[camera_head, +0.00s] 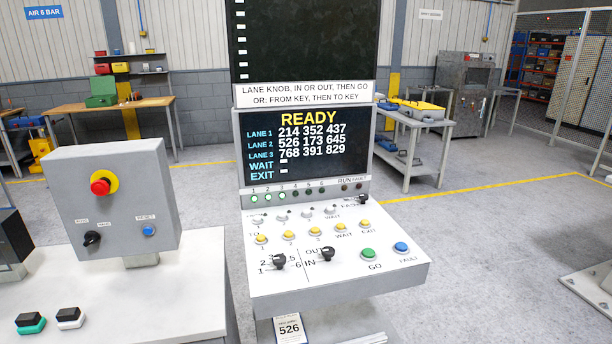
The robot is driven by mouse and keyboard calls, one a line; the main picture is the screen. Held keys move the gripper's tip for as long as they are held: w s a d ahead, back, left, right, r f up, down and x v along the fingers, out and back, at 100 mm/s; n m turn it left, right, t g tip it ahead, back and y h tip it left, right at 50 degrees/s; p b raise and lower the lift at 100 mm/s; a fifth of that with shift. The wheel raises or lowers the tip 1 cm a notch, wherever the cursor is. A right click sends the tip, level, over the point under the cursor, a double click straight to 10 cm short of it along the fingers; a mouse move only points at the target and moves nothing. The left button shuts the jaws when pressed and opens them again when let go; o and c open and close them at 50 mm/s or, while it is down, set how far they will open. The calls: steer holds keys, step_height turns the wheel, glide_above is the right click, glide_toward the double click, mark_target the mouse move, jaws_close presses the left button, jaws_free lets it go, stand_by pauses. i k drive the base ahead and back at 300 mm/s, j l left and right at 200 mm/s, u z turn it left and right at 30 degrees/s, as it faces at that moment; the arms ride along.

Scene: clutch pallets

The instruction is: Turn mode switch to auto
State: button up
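The mode switch (92,239) is a black rotary knob low on the left of the front of a grey control box (125,205). Two small labels sit above it, one upper left that seems to read AUTO and one upper right that is too small to read surely. Which label the knob points at cannot be told. A red emergency button (101,185) on a yellow disc is above it, and a blue reset button (149,230) is to its right. My gripper is not in view.
The box stands on a white table (150,300) with small black-topped blocks (69,317) in front. A dark object at the left edge is cut off. A console (340,265) with knobs, buttons and a screen reading READY stands to the right.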

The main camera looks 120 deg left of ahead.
mark_target(93, 238)
steer(key=u, duration=4.8)
steer(key=i+l+z, duration=0.15)
steer(key=i+l, duration=0.25)
steer(key=i+l+z, duration=0.15)
steer(key=i+l, duration=0.15)
steer(key=i, duration=0.3)
